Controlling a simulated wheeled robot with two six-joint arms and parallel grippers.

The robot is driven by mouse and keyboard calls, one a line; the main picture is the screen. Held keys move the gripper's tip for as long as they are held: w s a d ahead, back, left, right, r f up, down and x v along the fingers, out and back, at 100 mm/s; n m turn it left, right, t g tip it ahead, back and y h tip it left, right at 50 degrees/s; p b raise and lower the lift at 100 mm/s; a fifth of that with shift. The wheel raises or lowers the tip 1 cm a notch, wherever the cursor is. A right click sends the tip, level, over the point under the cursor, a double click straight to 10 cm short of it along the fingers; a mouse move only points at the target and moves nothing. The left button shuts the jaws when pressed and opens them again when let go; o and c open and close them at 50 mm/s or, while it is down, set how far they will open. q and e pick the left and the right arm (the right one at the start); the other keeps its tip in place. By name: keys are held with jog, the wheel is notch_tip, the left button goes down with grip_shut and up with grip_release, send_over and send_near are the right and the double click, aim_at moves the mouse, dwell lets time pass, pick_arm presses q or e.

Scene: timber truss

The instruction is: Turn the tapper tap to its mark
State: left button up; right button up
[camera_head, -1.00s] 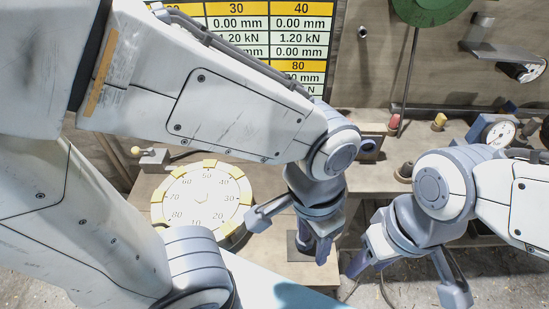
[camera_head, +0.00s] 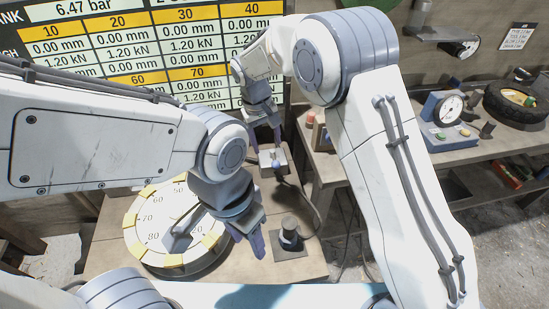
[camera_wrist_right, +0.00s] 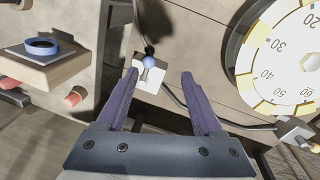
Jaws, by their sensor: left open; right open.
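A small pale tap block (camera_head: 283,163) sits on the bench at the back, below the board. In the right wrist view it shows as a white plate (camera_wrist_right: 153,84) with a lever ending in a blue ball knob (camera_wrist_right: 149,61). I take it for the tapper tap; no label or mark is readable. My right gripper (camera_head: 264,140) is open above it. In the right wrist view, the knob lies between the open fingers (camera_wrist_right: 159,74), nearer the left one; contact cannot be told. My left gripper (camera_head: 217,242) is open, partly over the round dial (camera_head: 148,235).
A dark cylinder on a square plate (camera_head: 288,240) stands right of the dial. A second lever block (camera_wrist_right: 297,131) is beside the dial in the right wrist view. A cable (camera_head: 309,201) runs from the tap. A bench with a gauge box (camera_head: 447,120) is at right.

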send_near(275, 162)
jog(key=shift+h, duration=0.3)
jog(key=f, duration=0.3)
jog(key=f+p, duration=0.1)
jog(key=f, duration=0.2)
jog(key=d+f, duration=0.1)
jog(key=f, duration=0.2)
jog(key=shift+w+d+f, duration=0.1)
jog(key=shift+w+f, duration=0.2)
jog(key=shift+f, duration=0.05)
grip_shut()
dwell(0.7)
